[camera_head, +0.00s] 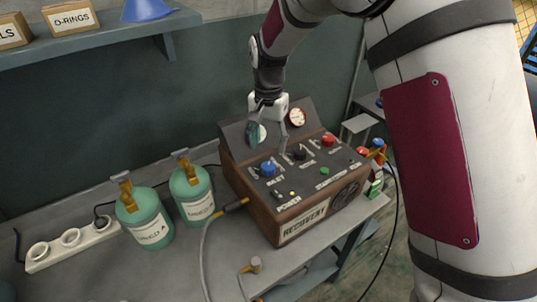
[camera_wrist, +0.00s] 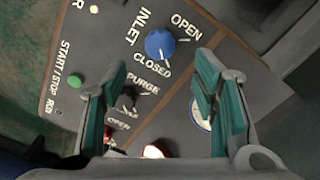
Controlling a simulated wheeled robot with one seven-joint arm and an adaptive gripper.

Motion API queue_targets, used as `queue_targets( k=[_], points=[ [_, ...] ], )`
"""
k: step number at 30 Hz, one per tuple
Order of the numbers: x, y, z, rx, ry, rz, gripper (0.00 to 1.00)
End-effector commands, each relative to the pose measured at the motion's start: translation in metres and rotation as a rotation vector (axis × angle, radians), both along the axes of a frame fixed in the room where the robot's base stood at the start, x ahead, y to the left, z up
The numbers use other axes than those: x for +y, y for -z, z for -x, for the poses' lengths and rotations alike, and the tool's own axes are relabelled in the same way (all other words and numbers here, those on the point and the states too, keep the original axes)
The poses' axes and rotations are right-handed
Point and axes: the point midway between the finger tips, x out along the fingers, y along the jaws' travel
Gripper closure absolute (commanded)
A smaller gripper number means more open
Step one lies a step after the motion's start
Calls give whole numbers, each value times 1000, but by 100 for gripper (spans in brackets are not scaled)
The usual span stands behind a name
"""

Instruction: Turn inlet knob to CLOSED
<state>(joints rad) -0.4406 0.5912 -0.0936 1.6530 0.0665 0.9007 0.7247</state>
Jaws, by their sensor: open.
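The blue inlet knob (camera_wrist: 159,44) sits on the dark panel of the recovery machine, between the printed words INLET, OPEN and CLOSED in the wrist view. In the head view the same blue knob (camera_head: 267,169) is on the left of the machine's top. My gripper (camera_head: 270,146) is above and behind it, near the gauges, pointing down. In the wrist view my gripper (camera_wrist: 152,78) has its teal-padded fingers wide apart and empty. The blue knob lies beyond the fingertips, untouched.
A black knob (camera_head: 299,153) and a red knob (camera_head: 328,139) stand beside the blue one. A gauge (camera_head: 297,117) is on the raised back panel. Two green cylinders (camera_head: 145,217) (camera_head: 193,191) and a hose (camera_head: 208,240) are left of the machine (camera_head: 262,212).

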Motion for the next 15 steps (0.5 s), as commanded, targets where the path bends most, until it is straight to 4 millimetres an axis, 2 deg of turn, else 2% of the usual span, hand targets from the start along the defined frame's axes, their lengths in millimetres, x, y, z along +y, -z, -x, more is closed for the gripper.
queue_targets(
  k=[1, 6, 15],
  points=[
    [0, -10, -1, -4, 0, -2, 46],
    [0, -30, 0, -1, 0, -1, 46],
    [0, -38, 0, 0, 0, 0, 46]
  ],
)
